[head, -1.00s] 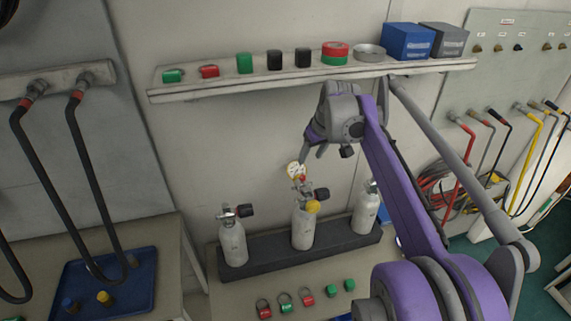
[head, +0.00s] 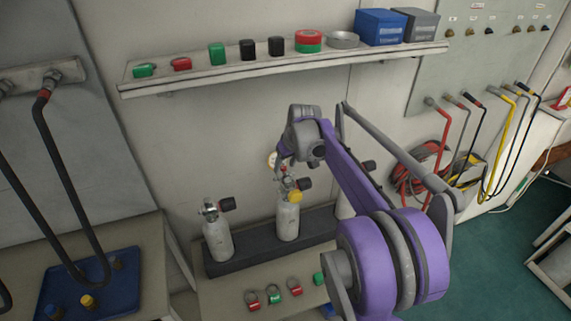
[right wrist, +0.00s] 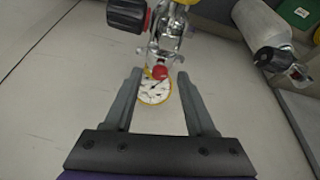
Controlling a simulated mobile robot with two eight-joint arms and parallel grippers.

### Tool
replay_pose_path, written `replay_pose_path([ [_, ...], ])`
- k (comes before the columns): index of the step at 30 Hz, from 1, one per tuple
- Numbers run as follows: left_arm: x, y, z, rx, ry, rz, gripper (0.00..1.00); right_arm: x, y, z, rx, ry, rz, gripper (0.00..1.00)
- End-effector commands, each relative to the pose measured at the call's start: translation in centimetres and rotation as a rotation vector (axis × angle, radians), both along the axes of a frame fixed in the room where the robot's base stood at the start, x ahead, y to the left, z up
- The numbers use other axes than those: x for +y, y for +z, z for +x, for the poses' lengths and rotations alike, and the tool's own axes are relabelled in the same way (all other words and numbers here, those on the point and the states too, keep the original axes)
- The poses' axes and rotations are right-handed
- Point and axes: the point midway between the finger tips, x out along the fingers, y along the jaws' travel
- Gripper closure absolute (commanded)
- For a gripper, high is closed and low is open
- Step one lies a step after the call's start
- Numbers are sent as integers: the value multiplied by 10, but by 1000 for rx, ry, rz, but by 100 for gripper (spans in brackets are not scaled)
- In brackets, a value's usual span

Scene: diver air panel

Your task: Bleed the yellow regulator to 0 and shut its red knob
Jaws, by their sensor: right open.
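The middle cylinder (head: 288,221) stands in the dark rack with a metal regulator on its valve. The regulator has a yellow knob (head: 295,197), and a black knob (head: 304,183) is beside it. A yellow-rimmed round gauge (right wrist: 155,91) faces the right wrist camera; its needle is too small to read. The red knob (right wrist: 160,72) is just above the gauge in that view. My right gripper (right wrist: 160,75) is open, one finger on each side of the red knob and gauge, with no visible contact. In the head view the right gripper (head: 284,165) partly covers the gauge. My left gripper is not in view.
A left cylinder (head: 218,240) and a mostly hidden right one share the rack (head: 256,255). A shelf (head: 200,80) with coloured items runs above. A blue tray (head: 125,285) is at left.

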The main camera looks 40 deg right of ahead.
Motion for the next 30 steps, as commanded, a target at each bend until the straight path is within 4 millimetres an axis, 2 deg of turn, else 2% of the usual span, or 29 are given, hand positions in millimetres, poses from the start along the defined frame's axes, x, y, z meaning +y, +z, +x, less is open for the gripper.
replay_pose_path([
  [2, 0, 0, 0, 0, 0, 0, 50, 0, 0, 0, 0, 0, 0, 46],
  [11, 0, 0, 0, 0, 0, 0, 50, 0, 0, 0, 0, 0, 0, 100],
  [23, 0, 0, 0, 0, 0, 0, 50, 0, 0, 0, 0, -18, 0, 100],
  [30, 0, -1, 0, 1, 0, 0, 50, 2, 0, 0, 0, -125, 0, 100],
])
